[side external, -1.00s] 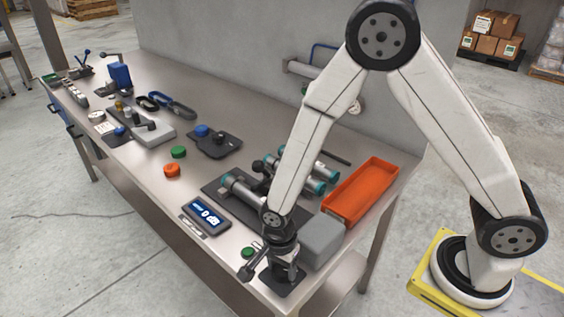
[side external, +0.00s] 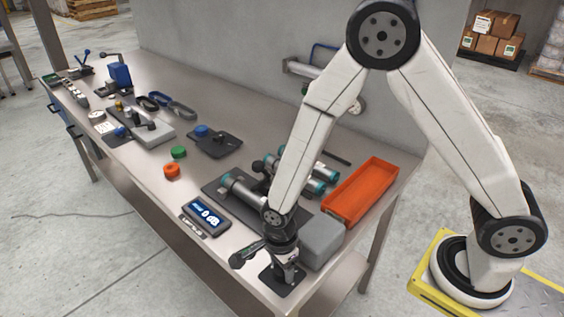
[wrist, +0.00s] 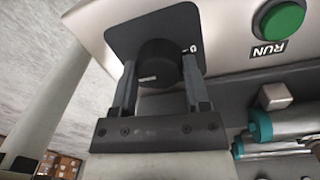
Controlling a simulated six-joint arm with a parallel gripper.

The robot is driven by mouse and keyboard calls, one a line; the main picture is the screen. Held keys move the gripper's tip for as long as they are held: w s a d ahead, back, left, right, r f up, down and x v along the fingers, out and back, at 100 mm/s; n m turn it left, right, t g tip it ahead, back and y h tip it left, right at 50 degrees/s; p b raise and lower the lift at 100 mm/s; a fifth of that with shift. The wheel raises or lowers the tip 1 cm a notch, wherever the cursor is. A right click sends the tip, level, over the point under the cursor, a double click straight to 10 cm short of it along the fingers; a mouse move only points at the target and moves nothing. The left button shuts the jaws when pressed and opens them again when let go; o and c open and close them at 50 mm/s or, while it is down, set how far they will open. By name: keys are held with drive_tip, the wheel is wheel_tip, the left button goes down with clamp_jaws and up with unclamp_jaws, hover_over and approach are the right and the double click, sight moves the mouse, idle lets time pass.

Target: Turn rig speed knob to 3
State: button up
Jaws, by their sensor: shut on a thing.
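The speed knob (wrist: 160,60) is a round black knob on a dark square plate (wrist: 124,34) in the wrist view. A short white mark shows on its face, toward my gripper's base. In the side view my gripper (side external: 284,262) points down over the plate (side external: 281,278) at the bench's near end, hiding the knob.
A green RUN button (wrist: 282,18) sits beside the plate. A lit display (side external: 206,214), too small to read, lies to the left. A grey block (side external: 322,241), teal-ended cylinders (side external: 240,186) and an orange tray (side external: 360,194) stand close by on the bench (side external: 230,240).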

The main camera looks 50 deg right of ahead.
drive_tip(key=o, duration=1.3)
drive_tip(key=shift+w+r, duration=0.2)
drive_tip(key=shift+r, duration=3.7)
drive_tip(key=shift+d, duration=0.1)
